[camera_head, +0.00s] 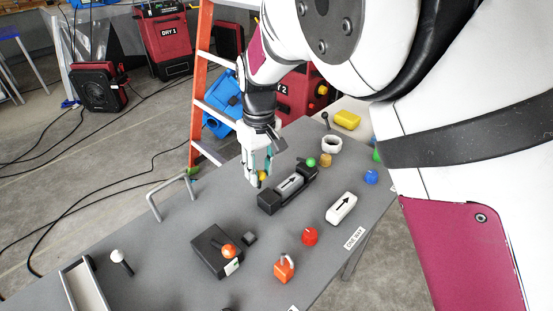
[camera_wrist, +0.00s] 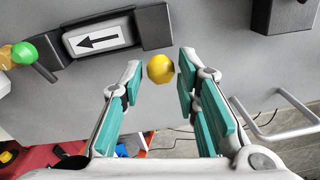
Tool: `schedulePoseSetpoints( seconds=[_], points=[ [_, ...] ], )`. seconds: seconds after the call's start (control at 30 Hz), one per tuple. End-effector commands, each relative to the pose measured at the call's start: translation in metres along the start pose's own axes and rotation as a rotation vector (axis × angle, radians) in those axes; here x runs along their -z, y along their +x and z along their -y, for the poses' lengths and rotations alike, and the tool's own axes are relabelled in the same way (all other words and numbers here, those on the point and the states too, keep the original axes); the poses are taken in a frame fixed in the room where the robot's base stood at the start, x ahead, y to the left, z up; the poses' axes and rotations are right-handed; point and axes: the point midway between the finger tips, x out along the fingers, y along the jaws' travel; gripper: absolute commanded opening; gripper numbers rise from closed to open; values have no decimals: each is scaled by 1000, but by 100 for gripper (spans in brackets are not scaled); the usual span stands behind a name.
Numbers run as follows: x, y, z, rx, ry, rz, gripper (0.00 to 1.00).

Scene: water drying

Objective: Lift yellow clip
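A small rounded yellow piece (camera_wrist: 160,69), which looks like the yellow clip, sits on the grey table (camera_wrist: 200,30) just ahead of my fingertips in the wrist view. Its lower part is hidden. In the head view it shows as a bit of yellow (camera_head: 262,176) partly covered by my fingers. My gripper (camera_wrist: 156,66) is open, with its teal pads apart on either side of the yellow piece. In the head view my gripper (camera_head: 257,176) points down near the table. I cannot tell whether either finger touches the piece.
A black holder with a white arrow block (camera_head: 290,185) stands close beside my gripper. A green-topped stick (camera_head: 311,162) is at its far end. A metal handle (camera_head: 170,196) stands at the table's left edge. A black box (camera_head: 215,250) is nearer the front.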

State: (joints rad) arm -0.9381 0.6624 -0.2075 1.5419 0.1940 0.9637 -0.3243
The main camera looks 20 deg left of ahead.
Motion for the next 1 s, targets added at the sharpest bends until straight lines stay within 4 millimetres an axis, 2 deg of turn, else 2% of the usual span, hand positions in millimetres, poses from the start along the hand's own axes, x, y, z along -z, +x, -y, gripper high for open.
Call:
schedulePoseSetpoints(
  seconds=[0.1,0.3,0.63,0.67,0.77,0.8,1.0],
  points=[
    [-1,19,1,1,1,3,29],
    [0,36,1,1,0,1,29],
    [0,40,0,1,0,0,29],
    [0,40,0,0,0,0,27],
    [0,40,0,0,0,0,4],
    [0,40,0,0,0,0,0],
    [0,39,0,0,1,-1,0]
  ],
)
